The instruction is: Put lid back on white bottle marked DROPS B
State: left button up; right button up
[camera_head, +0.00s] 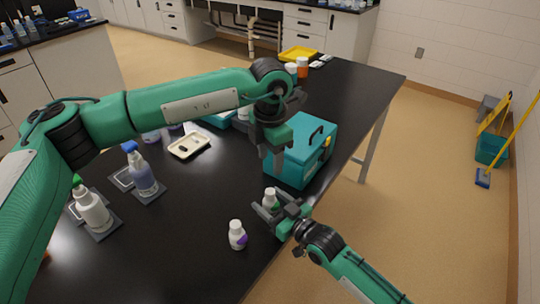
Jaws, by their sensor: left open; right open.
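Two small white bottles stand upright near the table's right edge. One bottle (237,240) has a purple patch on its label; the other bottle (270,199) stands farther back, beside my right gripper's fingers, with a greenish patch. The lettering is too small to read, so I cannot tell which is DROPS B. I cannot make out a separate lid. My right gripper (278,212) is open, low over the table edge, close to the farther bottle; contact is unclear. My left gripper (273,155) is open and points down, above and behind that bottle, in front of the teal box.
A teal box (310,150) with a black handle stands behind the grippers. Two spray bottles (92,208) (141,172) stand on dark pads at left. A yellow tray (298,54) lies far back. The front-middle black tabletop (170,245) is clear.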

jog(key=b+v, duration=0.2)
jog(key=v, duration=1.1)
jog(key=shift+s+d, duration=0.25)
jog(key=shift+d, duration=0.1)
